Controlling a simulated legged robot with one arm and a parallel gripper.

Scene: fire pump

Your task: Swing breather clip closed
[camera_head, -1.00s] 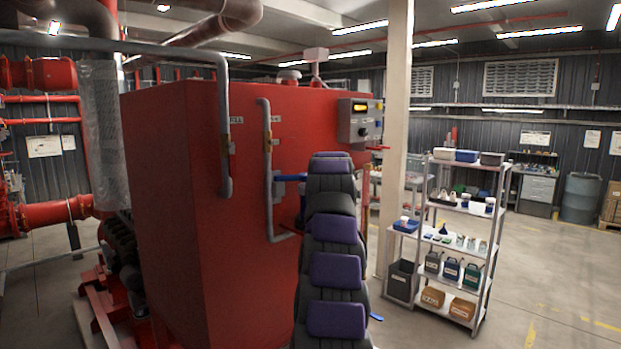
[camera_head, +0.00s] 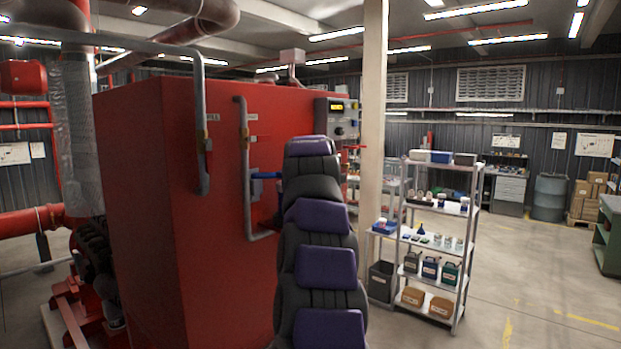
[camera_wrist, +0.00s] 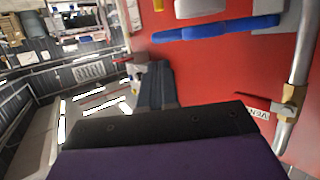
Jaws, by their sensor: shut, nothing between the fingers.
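A grey pipe (camera_head: 243,165) with a brass fitting runs down the red cabinet; another grey pipe (camera_head: 203,130) is to its left. In the wrist view a grey pipe (camera_wrist: 301,60) carries a brass clip-like fitting (camera_wrist: 289,103) beside a partly hidden "VEN…" label (camera_wrist: 258,114). I cannot tell for sure which part is the breather clip, or its position. A blue lever (camera_wrist: 215,29) lies across the red face; it also shows in the head view (camera_head: 265,175). My gripper (camera_wrist: 156,82) is shut and empty, apart from the fitting. My arm hides it in the head view.
The red cabinet (camera_head: 190,220) fills the left, with a control box (camera_head: 338,117) on its far end. A beige column (camera_head: 373,130) and a loaded shelf rack (camera_head: 437,230) stand to the right. Open floor (camera_head: 540,270) lies beyond.

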